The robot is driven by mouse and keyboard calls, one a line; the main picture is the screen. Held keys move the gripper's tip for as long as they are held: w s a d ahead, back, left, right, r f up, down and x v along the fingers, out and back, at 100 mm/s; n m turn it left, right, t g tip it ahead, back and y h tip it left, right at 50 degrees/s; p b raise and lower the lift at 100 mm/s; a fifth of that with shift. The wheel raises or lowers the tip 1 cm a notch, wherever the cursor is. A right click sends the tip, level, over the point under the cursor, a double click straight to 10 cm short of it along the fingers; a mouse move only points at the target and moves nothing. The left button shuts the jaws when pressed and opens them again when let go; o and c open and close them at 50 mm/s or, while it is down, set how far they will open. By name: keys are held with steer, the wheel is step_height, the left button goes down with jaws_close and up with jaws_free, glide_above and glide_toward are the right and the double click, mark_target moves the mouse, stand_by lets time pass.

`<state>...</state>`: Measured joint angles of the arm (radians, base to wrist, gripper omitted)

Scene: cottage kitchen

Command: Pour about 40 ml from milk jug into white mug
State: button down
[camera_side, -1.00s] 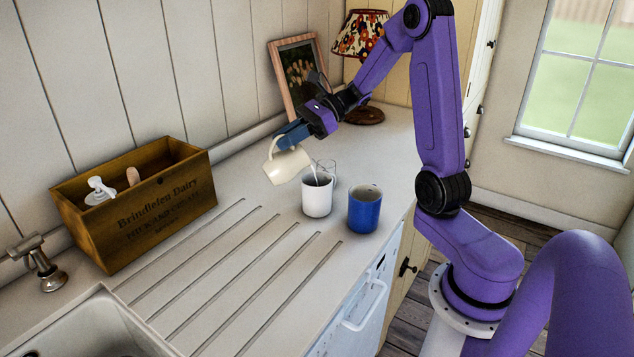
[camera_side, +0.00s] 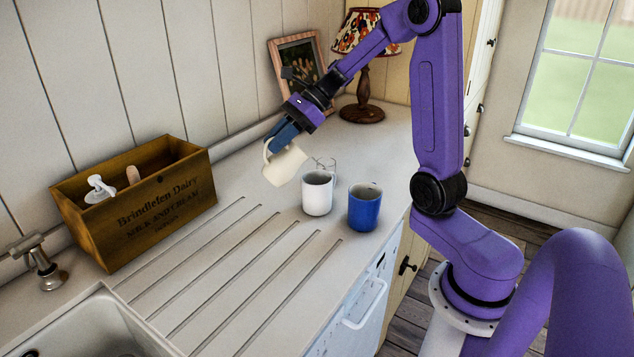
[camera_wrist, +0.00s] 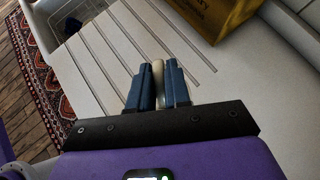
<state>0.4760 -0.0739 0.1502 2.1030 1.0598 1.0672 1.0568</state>
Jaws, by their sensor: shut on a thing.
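The cream milk jug (camera_side: 284,166) is in the side view, held in the air just left of and above the white mug, still tilted. My gripper (camera_side: 281,138) is shut on the jug. In the wrist view, a narrow cream part of the jug (camera_wrist: 158,84) shows between the two blue fingers (camera_wrist: 158,90). The white mug (camera_side: 317,196) stands upright on the counter. Its inside looks grey, and I cannot tell the level in it. No stream shows between the jug and the mug now.
A blue mug (camera_side: 363,209) stands right of the white mug. A clear glass (camera_side: 327,167) is just behind the white mug. A wooden crate (camera_side: 140,208) holding a white pump bottle (camera_side: 100,188) stands left. A lamp (camera_side: 361,95) and framed picture (camera_side: 297,68) are behind. The grooved counter in front is clear.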

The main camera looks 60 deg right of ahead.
steer(key=shift+w+a+r+g+h, duration=0.15)
steer(key=shift+a+g+h, duration=0.2)
steer(key=shift+h, duration=0.15)
steer(key=shift+w+a+r+g+h, duration=0.15)
steer(key=shift+a+g+h, duration=0.15)
steer(key=shift+h, duration=0.2)
steer(key=shift+a+f, duration=0.15)
steer(key=shift+f, duration=0.05)
steer(key=shift+a+f+h+b, duration=0.1)
steer(key=shift+h+b, duration=0.2)
steer(key=shift+b, duration=0.2)
stand_by(0.9)
steer(key=shift+w+a+f+g+h, duration=0.3)
steer(key=shift+a+f+g+h, duration=0.15)
steer(key=shift+a+f+h, duration=0.1)
step_height(320, 180, down, 11)
steer(key=w+a+g+h, duration=0.1)
steer(key=a+g+h, duration=0.1)
steer(key=h, duration=0.3)
steer(key=shift+w+a+r+g+b, duration=0.15)
steer(key=shift+w+a+g+b, duration=0.15)
steer(key=shift+g+b, duration=0.2)
steer(key=shift+r, duration=0.1)
